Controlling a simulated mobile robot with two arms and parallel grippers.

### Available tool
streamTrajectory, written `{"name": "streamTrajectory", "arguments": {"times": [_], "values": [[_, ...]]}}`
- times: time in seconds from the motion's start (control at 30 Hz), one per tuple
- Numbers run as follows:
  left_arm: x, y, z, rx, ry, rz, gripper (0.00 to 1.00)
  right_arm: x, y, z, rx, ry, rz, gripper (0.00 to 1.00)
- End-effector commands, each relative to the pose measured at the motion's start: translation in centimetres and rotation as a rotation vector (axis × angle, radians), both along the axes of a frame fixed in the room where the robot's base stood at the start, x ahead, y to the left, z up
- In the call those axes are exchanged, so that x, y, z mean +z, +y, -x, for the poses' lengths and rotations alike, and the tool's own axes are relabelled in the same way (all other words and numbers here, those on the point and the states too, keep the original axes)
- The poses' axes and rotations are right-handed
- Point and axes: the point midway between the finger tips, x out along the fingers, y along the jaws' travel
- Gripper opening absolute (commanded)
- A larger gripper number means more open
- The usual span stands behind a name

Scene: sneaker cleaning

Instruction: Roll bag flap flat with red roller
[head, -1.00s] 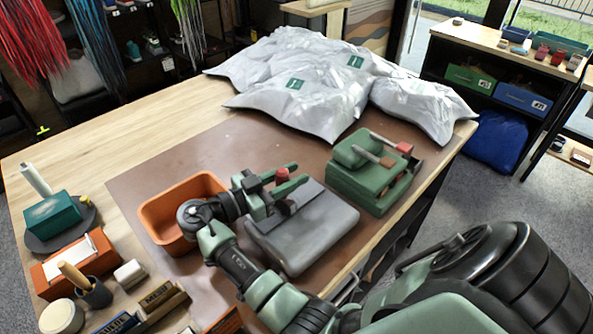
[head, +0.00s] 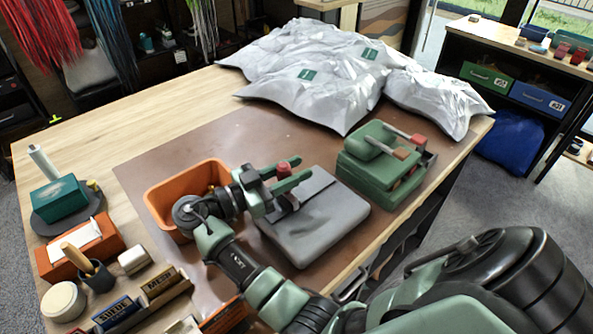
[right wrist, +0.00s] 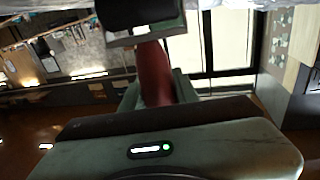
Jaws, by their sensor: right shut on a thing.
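A grey flat bag (head: 325,222) lies on the brown mat (head: 140,165) near the table's front edge. My right gripper (head: 288,182) is over the bag's back left part, its green fingers pointing right. It is shut on the red roller, whose red end (head: 283,169) shows between the fingers. The red roller also shows in the right wrist view (right wrist: 153,72), standing out beyond the gripper body. The gripper hides part of the bag's flap, and I cannot tell whether the roller touches it. My left gripper is not in view.
An orange bin (head: 160,214) stands just left of the gripper. A green box-shaped device (head: 375,178) stands right of the bag. White plastic packages (head: 320,85) fill the back of the table. Brushes, boxes and a cup (head: 97,277) crowd the left front.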

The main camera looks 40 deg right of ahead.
Motion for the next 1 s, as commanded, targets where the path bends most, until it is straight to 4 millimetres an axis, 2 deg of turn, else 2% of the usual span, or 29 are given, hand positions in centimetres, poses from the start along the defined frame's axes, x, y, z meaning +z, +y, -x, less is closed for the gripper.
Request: {"name": "streamTrajectory", "arguments": {"times": [0.03, 0.1, 0.7, 1.0], "values": [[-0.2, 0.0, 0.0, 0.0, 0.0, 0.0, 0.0, -0.3, 2.4, -0.4, 0.021, -0.007, -0.068, 0.0], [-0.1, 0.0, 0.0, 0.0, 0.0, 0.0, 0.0, -0.2, 2.4, -0.4, 0.02, -0.007, -0.068, 0.0], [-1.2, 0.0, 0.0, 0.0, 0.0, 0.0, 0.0, -0.2, -0.9, -0.6, 0.018, -0.007, -0.07, 0.0], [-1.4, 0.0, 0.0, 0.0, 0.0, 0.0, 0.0, -0.1, -1.6, -0.6, 0.019, -0.008, -0.069, 0.0]]}}
